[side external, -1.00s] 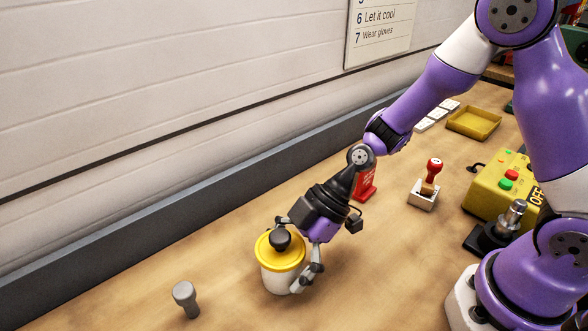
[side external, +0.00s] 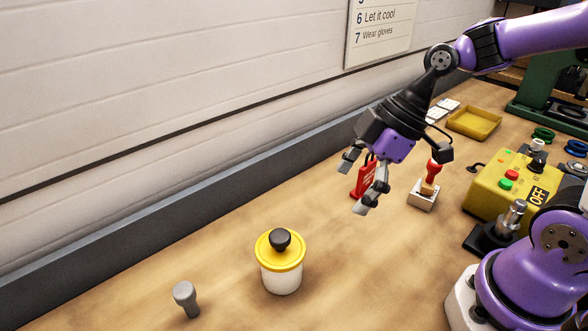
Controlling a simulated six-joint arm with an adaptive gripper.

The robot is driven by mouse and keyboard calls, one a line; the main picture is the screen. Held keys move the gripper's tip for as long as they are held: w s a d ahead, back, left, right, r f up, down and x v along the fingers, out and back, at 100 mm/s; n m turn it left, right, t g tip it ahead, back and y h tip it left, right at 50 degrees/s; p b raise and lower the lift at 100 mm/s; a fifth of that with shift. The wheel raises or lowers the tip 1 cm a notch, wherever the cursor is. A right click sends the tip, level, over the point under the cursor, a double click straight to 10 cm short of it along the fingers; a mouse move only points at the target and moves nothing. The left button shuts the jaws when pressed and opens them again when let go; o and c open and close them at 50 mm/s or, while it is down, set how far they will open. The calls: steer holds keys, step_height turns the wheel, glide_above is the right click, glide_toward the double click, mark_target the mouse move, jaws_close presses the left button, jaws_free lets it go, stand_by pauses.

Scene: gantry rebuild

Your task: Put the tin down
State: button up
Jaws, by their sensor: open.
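The tin (side external: 281,279) is a white round container with a yellow lid (side external: 268,252) and a black knob on top. It stands upright on the wooden bench, with nothing touching it. My gripper (side external: 354,183) is open and empty. It is up and to the right of the tin in the picture, clear of it, with its fingers apart and pointing down to the left.
A grey peg-like piece (side external: 186,298) stands left of the tin. Behind my gripper are a red tag-like stand (side external: 362,181) and a red-handled stamp (side external: 433,173) on a white block. A yellow control box (side external: 510,183) and yellow tray (side external: 474,123) lie farther right.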

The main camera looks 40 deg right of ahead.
steer(key=s+d+r+m+t+h, duration=0.2)
steer(key=s+d+r+m+h, duration=0.2)
steer(key=m, duration=0.6)
steer(key=d+r, duration=0.1)
steer(key=d, duration=0.1)
steer(key=shift+s+d+m+t+h, duration=0.25)
steer(key=shift+d+m+t+h, duration=0.05)
steer(key=shift+m+t, duration=0.1)
